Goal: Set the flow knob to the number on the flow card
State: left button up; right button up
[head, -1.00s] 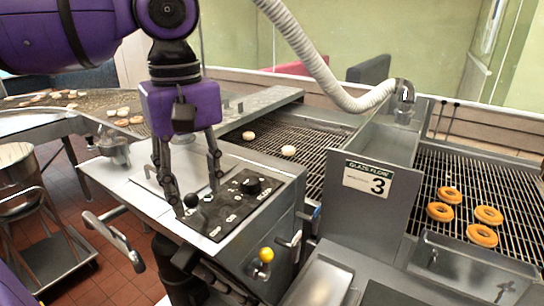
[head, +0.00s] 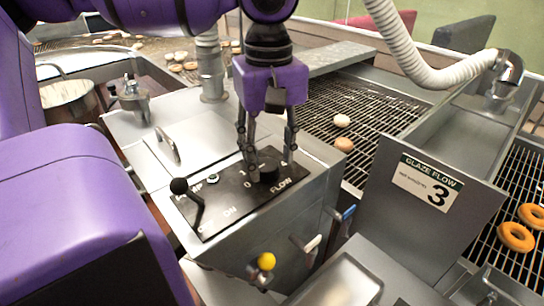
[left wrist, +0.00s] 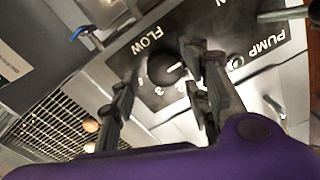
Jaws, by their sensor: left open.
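The flow card (head: 428,185) on the grey upright panel reads "GLAZE FLOW" with a large 3. The flow knob (head: 268,172) is a round black knob on the black control plate, above the word FLOW. My left gripper (head: 269,158) points down at it, open, with one finger on each side of the knob. I cannot tell whether the fingers touch it. In the left wrist view the knob (left wrist: 160,70) shows a white pointer line and lies between the fingers (left wrist: 160,100). Some dial numbers show, partly hidden by a finger. My right gripper is not in view.
A black ball-ended lever (head: 190,197) stands on the same plate, left of the knob. A yellow-knobbed handle (head: 266,262) and a blue-tipped handle (head: 347,213) stick out from the cabinet. A wire conveyor (head: 365,115) with donuts runs behind.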

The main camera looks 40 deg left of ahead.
pick_arm(q)
jog(key=shift+f, duration=0.85)
jog(key=shift+r, duration=0.1)
jog(key=c, duration=1)
